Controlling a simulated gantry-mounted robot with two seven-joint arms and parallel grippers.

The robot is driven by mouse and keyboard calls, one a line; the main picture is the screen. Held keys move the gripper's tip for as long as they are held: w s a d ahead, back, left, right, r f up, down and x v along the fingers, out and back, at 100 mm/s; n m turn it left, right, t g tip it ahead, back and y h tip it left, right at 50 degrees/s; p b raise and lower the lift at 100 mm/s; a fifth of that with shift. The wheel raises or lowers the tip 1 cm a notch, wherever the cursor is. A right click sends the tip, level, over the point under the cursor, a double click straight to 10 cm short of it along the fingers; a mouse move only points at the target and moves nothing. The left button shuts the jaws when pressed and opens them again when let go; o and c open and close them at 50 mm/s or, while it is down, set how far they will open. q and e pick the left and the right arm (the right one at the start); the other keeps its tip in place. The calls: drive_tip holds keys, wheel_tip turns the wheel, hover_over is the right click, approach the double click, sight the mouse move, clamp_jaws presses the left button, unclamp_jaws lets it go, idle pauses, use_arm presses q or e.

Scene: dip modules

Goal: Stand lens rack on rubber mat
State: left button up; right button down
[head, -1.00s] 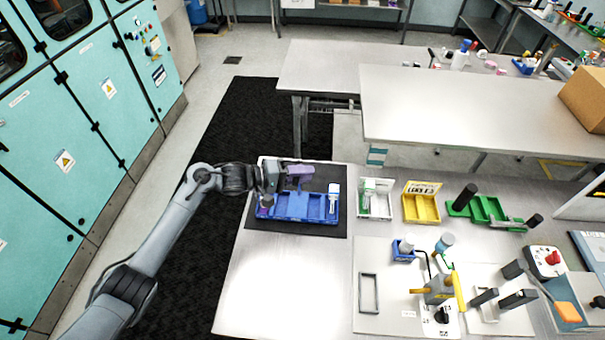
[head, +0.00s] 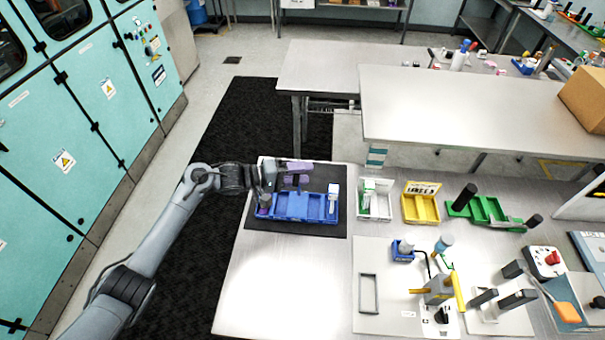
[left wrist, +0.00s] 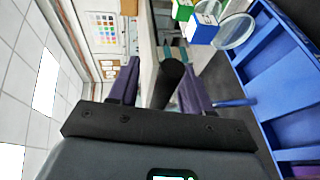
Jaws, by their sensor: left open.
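A blue compartmented rack (head: 305,206), which I take for the lens rack, sits on the black rubber mat (head: 322,230) with its compartments facing up. A white upright piece (head: 333,191) stands at its right end. My left gripper (head: 287,183) has purple fingers and is at the rack's left end, low over the mat. It is open, its fingers apart on either side in the left wrist view (left wrist: 159,70). A dark cylinder (left wrist: 170,78) shows between them there; I cannot tell its distance. The blue rack (left wrist: 275,80) fills the right of that view. My right gripper is not in view.
Right of the mat stand a white bin (head: 375,205), a yellow bin (head: 421,208) and a green tray (head: 487,210). A fixture board (head: 390,322) with a grey frame (head: 368,293) lies in front. The table's front left (head: 285,290) is clear.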

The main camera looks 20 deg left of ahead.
use_arm(q)
drive_tip(key=v, duration=1.1)
drive_tip(key=s+d+f+m+y, duration=0.1)
drive_tip(key=s+d+f+y, duration=0.1)
drive_tip(key=f, duration=0.2)
drive_tip(key=s+d+f+m+y, duration=0.2)
drive_tip(key=s+d+f+y, duration=0.1)
drive_tip(key=f, duration=0.1)
drive_tip(key=s+d+f+m+t+y, duration=0.1)
drive_tip(key=s+d+f+m+y, duration=0.1)
drive_tip(key=s+f+y, duration=0.1)
drive_tip(key=shift+d+f, duration=0.35)
drive_tip(key=shift+f, duration=0.4)
drive_tip(key=s+g+y, duration=0.1)
drive_tip(key=s, duration=0.3)
drive_tip(key=s+f+m+g+y, duration=0.1)
drive_tip(key=s, duration=0.3)
drive_tip(key=s+f+m+g+y, duration=0.1)
drive_tip(key=s+y, duration=0.1)
drive_tip(key=s, duration=0.3)
drive_tip(key=shift+a, duration=0.25)
drive_tip(key=s+g, duration=0.1)
drive_tip(key=s, duration=0.2)
drive_tip(key=s+m+g, duration=0.1)
drive_tip(key=s, duration=0.3)
drive_tip(key=s+r+g, duration=0.1)
drive_tip(key=s, duration=0.3)
drive_tip(key=shift+s+a+g+y, duration=0.15)
drive_tip(key=shift+s+g+y, duration=0.1)
drive_tip(key=shift+g+y, duration=0.15)
